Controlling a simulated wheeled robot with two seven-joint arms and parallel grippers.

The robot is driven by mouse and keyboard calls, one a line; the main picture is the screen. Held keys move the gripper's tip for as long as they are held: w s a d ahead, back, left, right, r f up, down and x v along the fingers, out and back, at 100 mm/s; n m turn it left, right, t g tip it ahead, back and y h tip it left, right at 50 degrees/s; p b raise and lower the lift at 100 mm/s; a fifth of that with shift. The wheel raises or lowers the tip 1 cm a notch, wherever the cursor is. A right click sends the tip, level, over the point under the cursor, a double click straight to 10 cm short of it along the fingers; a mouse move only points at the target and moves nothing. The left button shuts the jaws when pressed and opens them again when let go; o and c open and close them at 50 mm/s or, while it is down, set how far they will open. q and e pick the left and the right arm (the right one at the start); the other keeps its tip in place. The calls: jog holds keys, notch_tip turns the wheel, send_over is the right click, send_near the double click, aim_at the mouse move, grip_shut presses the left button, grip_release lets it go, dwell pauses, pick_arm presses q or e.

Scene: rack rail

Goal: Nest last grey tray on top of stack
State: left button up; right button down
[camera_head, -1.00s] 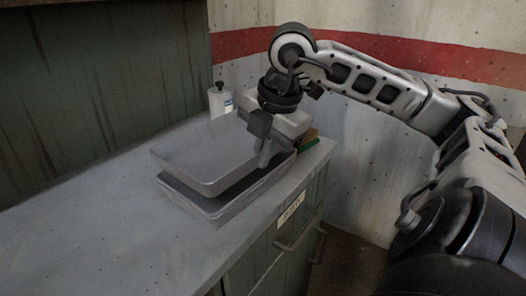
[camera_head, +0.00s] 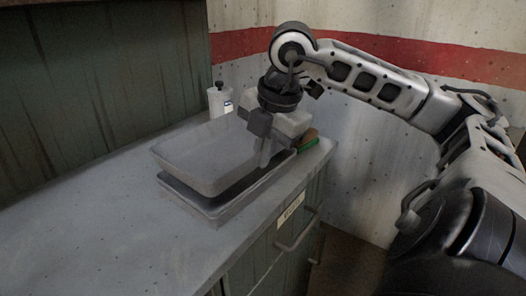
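A grey tray (camera_head: 203,163) is held tilted just above another grey tray or stack (camera_head: 222,213) on the counter. A dark gap shows between them at the front right, so they look apart there; whether they touch at the back is hidden. My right gripper (camera_head: 264,160) points down at the upper tray's right side, with its fingers at the rim. It looks shut on that rim, though the hand hides part of the grip. My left gripper is out of view.
The trays sit on a grey counter (camera_head: 95,240) near its right edge. A white bottle (camera_head: 220,100) stands behind them, and a brush with green bristles (camera_head: 309,143) lies right of my gripper. A labelled drawer with a handle (camera_head: 297,232) is below. The counter's left part is clear.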

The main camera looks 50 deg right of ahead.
jog(key=shift+f+b, duration=1)
dwell(0.5)
jog(key=c, duration=1.6)
grip_release()
jog(key=shift+c, duration=0.7)
jog(key=shift+r, duration=0.1)
jog(key=p+v, duration=0.3)
jog(key=v, duration=0.3)
jog(key=shift+r+p, duration=0.35)
jog(key=shift+r, duration=0.1)
notch_tip(320, 180, up, 5)
jog(key=p, duration=0.5)
jog(key=shift+w, duration=0.2)
